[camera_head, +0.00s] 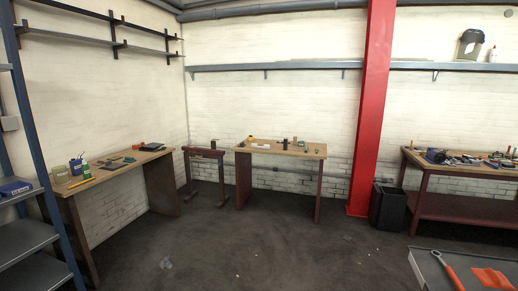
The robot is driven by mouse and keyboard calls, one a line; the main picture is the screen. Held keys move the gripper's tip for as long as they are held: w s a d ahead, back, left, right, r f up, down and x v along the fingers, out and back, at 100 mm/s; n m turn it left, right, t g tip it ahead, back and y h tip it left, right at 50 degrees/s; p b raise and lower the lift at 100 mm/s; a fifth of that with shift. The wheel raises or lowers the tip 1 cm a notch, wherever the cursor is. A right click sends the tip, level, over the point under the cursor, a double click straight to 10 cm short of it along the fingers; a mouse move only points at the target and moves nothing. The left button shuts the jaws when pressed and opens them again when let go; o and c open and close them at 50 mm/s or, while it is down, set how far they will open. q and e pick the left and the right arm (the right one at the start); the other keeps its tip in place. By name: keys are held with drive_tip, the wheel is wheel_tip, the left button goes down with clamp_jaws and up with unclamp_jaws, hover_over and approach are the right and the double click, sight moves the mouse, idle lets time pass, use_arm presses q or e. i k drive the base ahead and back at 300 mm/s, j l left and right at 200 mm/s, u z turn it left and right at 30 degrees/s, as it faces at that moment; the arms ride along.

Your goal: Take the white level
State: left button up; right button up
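A small white, bar-like object (261,146) lies on the middle workbench (300,150) against the back wall. It may be the white level, but it is too small in the picture to be sure. Neither of my grippers shows in the head view, and the bench is well across the room.
A wooden bench (117,169) with tools stands on the left, beside a blue-framed shelf (27,238). A red column (372,110) and a black bin (388,208) stand right of the middle bench. A grey-topped surface (432,272) is at front right. The central floor is open.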

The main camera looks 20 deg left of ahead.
sight(267, 147)
drive_tip(key=i, duration=3.05)
drive_tip(key=i+l+u, duration=0.15)
drive_tip(key=i+u, duration=0.25)
drive_tip(key=i, duration=0.15)
drive_tip(key=i+l+u, duration=0.35)
drive_tip(key=i, duration=0.15)
drive_tip(key=i+l+u, duration=0.8)
drive_tip(key=i+l, duration=0.05)
drive_tip(key=l, duration=0.1)
